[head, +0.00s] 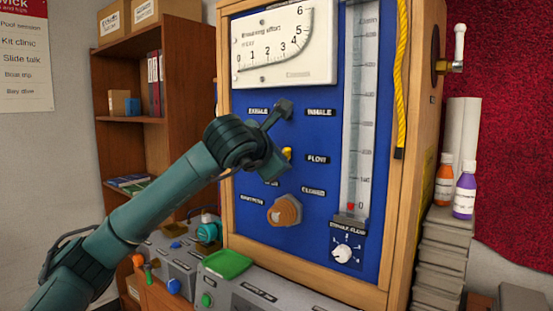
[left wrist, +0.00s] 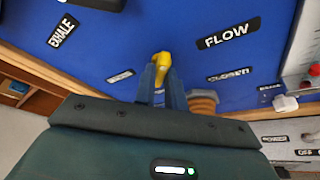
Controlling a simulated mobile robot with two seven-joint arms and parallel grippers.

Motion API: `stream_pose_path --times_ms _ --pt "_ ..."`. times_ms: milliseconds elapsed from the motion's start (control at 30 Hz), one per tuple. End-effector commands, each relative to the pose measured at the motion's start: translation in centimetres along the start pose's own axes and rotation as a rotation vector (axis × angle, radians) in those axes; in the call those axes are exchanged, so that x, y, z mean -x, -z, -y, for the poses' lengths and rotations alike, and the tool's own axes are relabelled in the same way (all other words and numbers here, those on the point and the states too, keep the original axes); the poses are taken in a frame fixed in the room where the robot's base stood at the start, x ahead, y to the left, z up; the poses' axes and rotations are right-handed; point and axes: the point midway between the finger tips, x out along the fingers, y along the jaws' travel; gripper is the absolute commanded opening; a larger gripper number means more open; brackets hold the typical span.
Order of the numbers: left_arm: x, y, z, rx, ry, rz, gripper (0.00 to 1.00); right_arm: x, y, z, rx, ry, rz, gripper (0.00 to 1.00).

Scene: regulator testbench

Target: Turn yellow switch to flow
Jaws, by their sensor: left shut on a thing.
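The yellow switch (head: 287,153) shows as a small tip on the blue panel, just left of the FLOW label (head: 317,159). My left gripper (head: 282,163) is at the switch, and its wrist hides much of it. In the left wrist view, the fingers (left wrist: 161,84) are shut on the yellow switch (left wrist: 162,62), whose rounded yellow end sticks out past them. The FLOW label (left wrist: 229,33) is to its right there. The exact angle of the switch is hard to tell. My right gripper is not in view.
A black lever (head: 283,109) sits above, between the EXHALE and INHALE labels. A clear flow tube (head: 358,120) and white dial (head: 343,253) stand to the right. A green tray (head: 228,263) lies on the console below.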

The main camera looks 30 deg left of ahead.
Motion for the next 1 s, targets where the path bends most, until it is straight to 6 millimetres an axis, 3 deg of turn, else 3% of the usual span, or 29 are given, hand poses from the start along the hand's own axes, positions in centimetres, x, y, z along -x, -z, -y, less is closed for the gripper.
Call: stream_pose_path --times_ms 400,433,700,1000 --pt "-0.03 0.03 0.08 -0.011 -0.002 -0.001 0.00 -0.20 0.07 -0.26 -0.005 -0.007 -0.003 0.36" --pt "-0.03 0.03 0.09 -0.011 -0.002 -0.001 0.12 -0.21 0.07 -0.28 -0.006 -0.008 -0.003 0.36" --pt "-0.02 0.02 0.05 -0.009 -0.002 0.000 0.34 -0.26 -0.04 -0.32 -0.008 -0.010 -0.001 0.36" --pt "0.41 0.00 0.04 -0.008 -0.003 0.002 0.34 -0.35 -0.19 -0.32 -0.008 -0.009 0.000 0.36"
